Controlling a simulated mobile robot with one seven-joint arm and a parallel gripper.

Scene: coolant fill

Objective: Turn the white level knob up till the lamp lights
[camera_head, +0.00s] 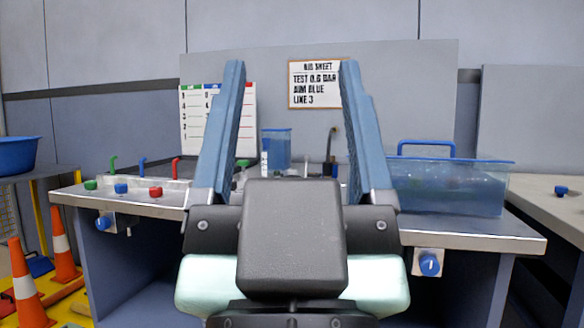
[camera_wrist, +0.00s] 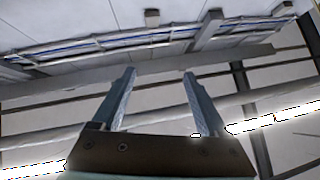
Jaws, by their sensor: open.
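My gripper (camera_head: 292,70) is open and empty, its two blue fingers pointing up in the middle of the head view. In the wrist view my gripper (camera_wrist: 160,73) also shows with a wide gap and nothing between the fingers. I cannot make out a white knob or a lamp; my gripper and wrist hide the middle of the bench. A blue knob on a white plate (camera_head: 429,264) is on the bench's right front edge, and another blue knob (camera_head: 103,222) is on the left front edge.
The bench (camera_head: 470,228) carries a blue-rimmed clear tank (camera_head: 450,190) at right, a smaller blue container (camera_head: 277,146) behind, and green, blue and red (camera_head: 155,191) valve knobs at left. Orange cones (camera_head: 28,290) stand at lower left. The wrist view shows ceiling beams (camera_wrist: 210,28).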

